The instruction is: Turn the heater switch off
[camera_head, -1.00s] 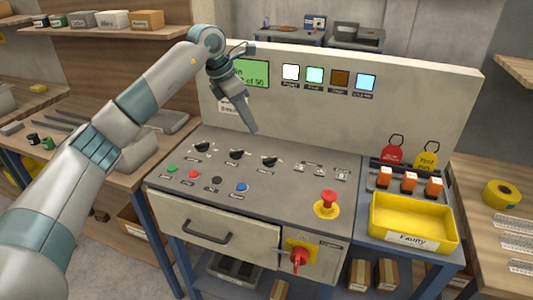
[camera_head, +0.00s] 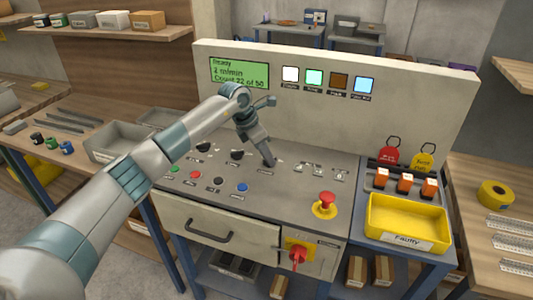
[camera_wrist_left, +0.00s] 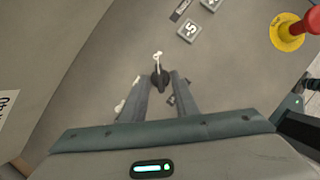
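The control panel (camera_head: 295,185) carries a row of black rotary switches; two show clearly, a left one (camera_head: 203,148) and a middle one (camera_head: 236,155). Their labels are too small to read, so I cannot tell which is the heater's. My left gripper (camera_head: 269,162) points down at the rightmost one and mostly hides it in the head view. In the left wrist view, that black switch (camera_wrist_left: 159,78), with a white pointer, sits between the tips of my open left fingers (camera_wrist_left: 162,79). Contact cannot be told. My right gripper is not in view.
A red emergency button (camera_head: 325,201) stands right of the switches. Coloured push buttons (camera_head: 217,181) line the front. A display (camera_head: 240,73) and square lamps (camera_head: 314,78) are on the upright panel. A yellow bin (camera_head: 407,222) stands right.

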